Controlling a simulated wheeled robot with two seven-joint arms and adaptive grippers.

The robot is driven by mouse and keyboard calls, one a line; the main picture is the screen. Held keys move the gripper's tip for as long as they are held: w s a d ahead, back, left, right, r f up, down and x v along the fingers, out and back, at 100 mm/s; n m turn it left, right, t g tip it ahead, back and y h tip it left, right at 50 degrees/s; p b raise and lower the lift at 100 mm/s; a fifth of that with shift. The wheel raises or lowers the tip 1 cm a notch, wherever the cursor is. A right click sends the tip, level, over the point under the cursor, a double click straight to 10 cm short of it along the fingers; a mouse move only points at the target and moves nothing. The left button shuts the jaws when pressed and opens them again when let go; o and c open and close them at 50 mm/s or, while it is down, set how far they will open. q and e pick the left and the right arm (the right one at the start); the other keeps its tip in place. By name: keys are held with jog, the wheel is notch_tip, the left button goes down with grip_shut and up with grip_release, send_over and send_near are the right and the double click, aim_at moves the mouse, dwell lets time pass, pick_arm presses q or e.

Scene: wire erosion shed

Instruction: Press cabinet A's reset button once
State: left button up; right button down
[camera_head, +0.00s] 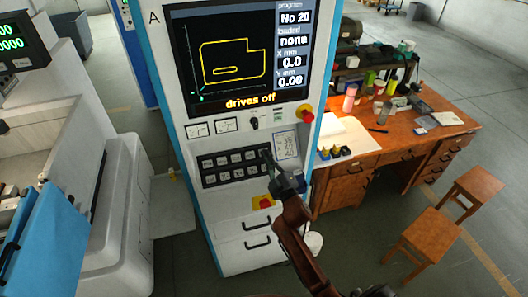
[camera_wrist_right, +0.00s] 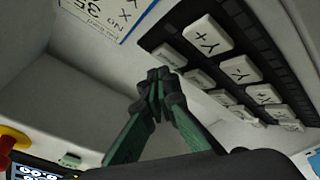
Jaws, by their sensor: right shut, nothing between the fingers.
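Cabinet A (camera_head: 165,90) stands upright in the middle of the head view, marked with the letter A. Its screen (camera_head: 232,60) reads "drives off". Below is a black keypad (camera_head: 225,166) with two rows of pale keys. My right gripper (camera_head: 266,153) is shut and empty, its tips at the keypad's right end. In the wrist view the closed fingertips (camera_wrist_right: 160,85) are close to the panel; contact cannot be told. No key can be read as reset; the fingers hide part of the row. My left gripper is out of view.
A red stop knob (camera_head: 306,114) sticks out below the screen's right corner. A red and yellow switch (camera_head: 263,202) is below the keypad. A cluttered wooden desk (camera_head: 352,180) and stools (camera_head: 432,236) stand right. A white machine (camera_head: 120,225) stands left.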

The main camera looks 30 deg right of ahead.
jog(key=shift+s+r, duration=0.1)
jog(key=shift+s, duration=0.05)
jog(key=s+r+p, duration=0.1)
jog(key=s+p, duration=0.1)
jog(key=s+a+r+p, duration=0.1)
jog(key=s+r, duration=0.1)
jog(key=shift+p, duration=0.4)
dwell(0.8)
